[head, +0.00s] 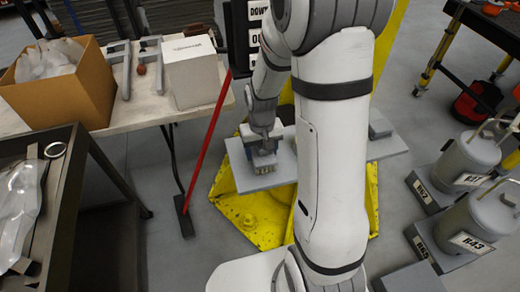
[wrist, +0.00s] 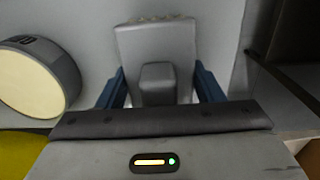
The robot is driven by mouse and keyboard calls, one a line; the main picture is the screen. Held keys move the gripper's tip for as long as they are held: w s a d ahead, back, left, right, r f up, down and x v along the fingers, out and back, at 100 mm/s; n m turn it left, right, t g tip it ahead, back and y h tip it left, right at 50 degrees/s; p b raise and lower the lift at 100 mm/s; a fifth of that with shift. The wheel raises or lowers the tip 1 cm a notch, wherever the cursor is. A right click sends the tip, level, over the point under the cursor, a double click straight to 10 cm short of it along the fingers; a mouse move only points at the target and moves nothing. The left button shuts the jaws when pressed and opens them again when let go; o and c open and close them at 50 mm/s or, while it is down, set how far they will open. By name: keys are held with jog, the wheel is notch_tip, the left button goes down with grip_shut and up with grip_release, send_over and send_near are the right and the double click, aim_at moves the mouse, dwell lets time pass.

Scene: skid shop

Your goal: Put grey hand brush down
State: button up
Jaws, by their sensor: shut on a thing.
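The grey hand brush (wrist: 155,42) is between the two blue fingers of my gripper (wrist: 159,88) in the wrist view, gripped by its raised grey block. In the head view my gripper (head: 263,146) points down over a grey shelf board (head: 236,170). The brush (head: 264,168) shows under it, with pale bristles facing down. It is at or just above the board; I cannot tell whether the bristles touch. My forearm hides the middle of the board.
A yellow stand (head: 250,215) carries the board. A grey block (head: 380,125) lies at its right. A red-handled broom (head: 207,140) stands left, beside a table with a cardboard box (head: 65,85). Grey canisters (head: 465,160) stand right. A round cream-faced object (wrist: 30,85) is near my gripper.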

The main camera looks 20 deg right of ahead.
jog(key=shift+f, duration=0.1)
jog(key=shift+f, duration=0.15)
jog(key=o, duration=0.9)
jog(key=shift+o, duration=0.2)
notch_tip(320, 180, up, 12)
jog(key=shift+r, duration=0.25)
jog(key=s+r+t, duration=0.1)
jog(key=s+r, duration=0.2)
jog(key=s, duration=0.4)
jog(key=s+r+t, duration=0.2)
jog(key=s+r, duration=0.2)
jog(key=s, duration=0.3)
